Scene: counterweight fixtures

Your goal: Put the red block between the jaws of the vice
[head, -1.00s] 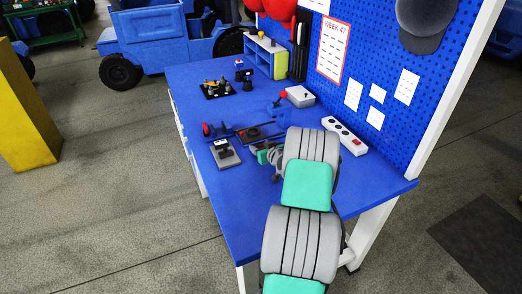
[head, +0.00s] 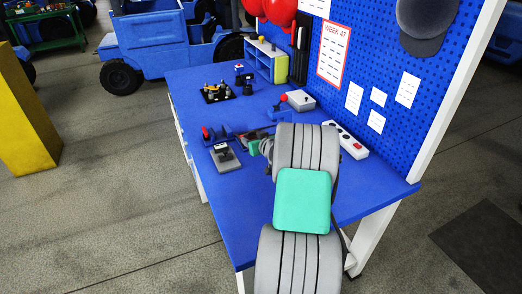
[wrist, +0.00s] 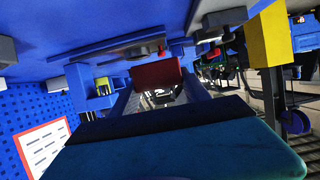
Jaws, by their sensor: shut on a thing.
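My gripper (wrist: 158,88) is shut on the red block (wrist: 157,72), which sits between its two fingers in the wrist view. The block is hidden behind my arm in the head view. A blue fixture with a red knob, which looks like the vice (head: 222,136), stands on the bench left of my gripper. It also shows in the upside-down wrist view (wrist: 128,42), apart from the block. I cannot make out its jaws clearly; my arm covers part of that area.
A grey block with a black knob (head: 226,158) is close to my gripper. A white box with a red lever (head: 300,100), a power strip (head: 346,141) and a pegboard (head: 390,130) are on the right. The bench's front left (head: 235,215) is clear.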

